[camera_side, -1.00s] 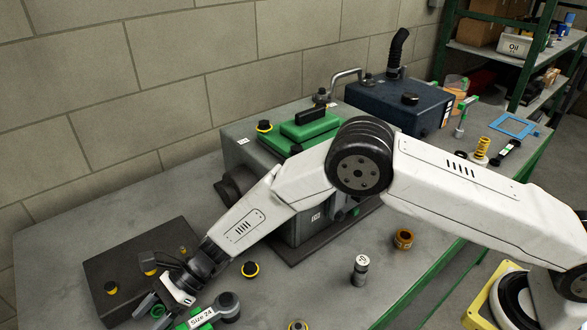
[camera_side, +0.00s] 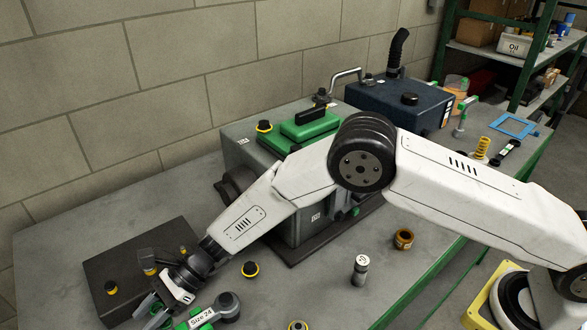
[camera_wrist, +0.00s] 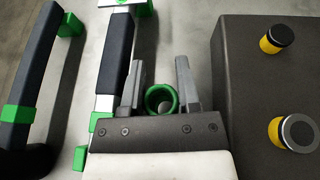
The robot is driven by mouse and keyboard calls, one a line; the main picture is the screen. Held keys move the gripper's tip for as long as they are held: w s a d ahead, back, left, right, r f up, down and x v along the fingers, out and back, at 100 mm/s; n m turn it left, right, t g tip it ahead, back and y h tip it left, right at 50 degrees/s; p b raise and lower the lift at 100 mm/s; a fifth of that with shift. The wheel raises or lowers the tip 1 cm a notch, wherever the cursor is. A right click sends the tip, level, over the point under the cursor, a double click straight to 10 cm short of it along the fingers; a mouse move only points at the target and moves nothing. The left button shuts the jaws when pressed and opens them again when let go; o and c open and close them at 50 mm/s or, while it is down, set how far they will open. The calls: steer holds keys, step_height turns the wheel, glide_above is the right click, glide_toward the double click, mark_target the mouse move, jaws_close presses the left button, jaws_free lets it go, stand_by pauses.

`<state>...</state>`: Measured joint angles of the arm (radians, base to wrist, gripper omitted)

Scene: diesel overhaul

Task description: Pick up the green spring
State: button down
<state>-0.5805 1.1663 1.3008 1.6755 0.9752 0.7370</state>
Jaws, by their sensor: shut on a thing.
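The green spring (camera_wrist: 160,99) shows end-on as a green ring in the wrist view. It sits between the two grey fingers of my gripper (camera_wrist: 162,88), which is shut on it. In the side view my gripper (camera_side: 155,310) is low at the front left, beside the dark block. The spring is mostly hidden by the fingers there. I cannot tell whether the spring touches the table.
A dark block (camera_wrist: 240,100) with yellow-and-black knobs stands close to the right of my gripper in the wrist view. Green-and-black tools (camera_wrist: 115,55) lie close on the left, one labelled Size 24 (camera_side: 201,317). The engine (camera_side: 305,220) stands behind the arm.

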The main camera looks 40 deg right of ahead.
steer(key=shift+r, duration=0.45)
steer(key=s+d+r, duration=0.9)
steer(key=s+r, duration=0.1)
steer(key=r, duration=0.1)
steer(key=shift+s+r, duration=0.2)
steer(key=shift+s, duration=0.15)
stand_by(0.5)
stand_by(0.4)
